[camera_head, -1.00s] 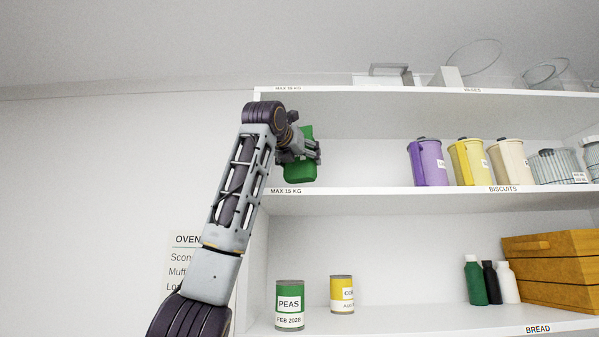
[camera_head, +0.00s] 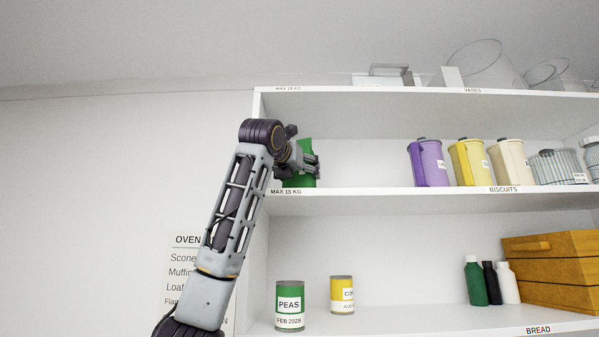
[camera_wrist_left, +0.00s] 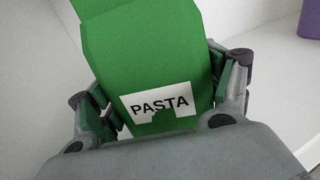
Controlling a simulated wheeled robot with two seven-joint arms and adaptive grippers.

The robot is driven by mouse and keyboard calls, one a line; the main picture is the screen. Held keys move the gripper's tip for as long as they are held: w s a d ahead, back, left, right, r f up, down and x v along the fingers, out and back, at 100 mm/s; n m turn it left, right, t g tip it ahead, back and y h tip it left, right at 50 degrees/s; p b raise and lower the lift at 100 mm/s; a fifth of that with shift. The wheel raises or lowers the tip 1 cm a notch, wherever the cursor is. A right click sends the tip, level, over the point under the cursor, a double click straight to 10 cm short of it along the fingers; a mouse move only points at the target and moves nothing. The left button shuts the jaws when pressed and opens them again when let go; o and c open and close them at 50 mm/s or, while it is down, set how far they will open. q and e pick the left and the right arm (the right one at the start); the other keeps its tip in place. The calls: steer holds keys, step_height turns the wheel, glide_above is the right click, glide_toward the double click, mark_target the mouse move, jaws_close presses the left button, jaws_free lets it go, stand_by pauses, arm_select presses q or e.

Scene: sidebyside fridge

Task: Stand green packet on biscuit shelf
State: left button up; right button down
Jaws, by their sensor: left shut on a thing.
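The green packet (camera_head: 305,149) is at the left end of the biscuit shelf (camera_head: 380,189), partly hidden behind my left gripper (camera_head: 314,165). In the left wrist view the packet (camera_wrist_left: 150,60) shows a white label reading PASTA. My left gripper (camera_wrist_left: 160,95) is shut on it, with a finger on each side. The packet looks roughly upright, with its lower end close to the shelf board. I cannot tell whether it touches the board. My right gripper is not in view.
Purple (camera_head: 428,163), yellow (camera_head: 468,161) and cream (camera_head: 509,161) canisters stand further right on the same shelf, with free board between them and the packet. The shelf above (camera_head: 340,90) limits height. Cans of peas (camera_head: 289,304) and corn (camera_head: 342,294) stand below.

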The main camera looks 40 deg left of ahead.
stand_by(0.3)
arm_select(q)
steer(key=o, duration=1.2)
steer(key=shift+r, duration=0.1)
steer(key=b+v, duration=0.3)
steer(key=v, duration=0.9)
steer(key=shift+b, duration=0.3)
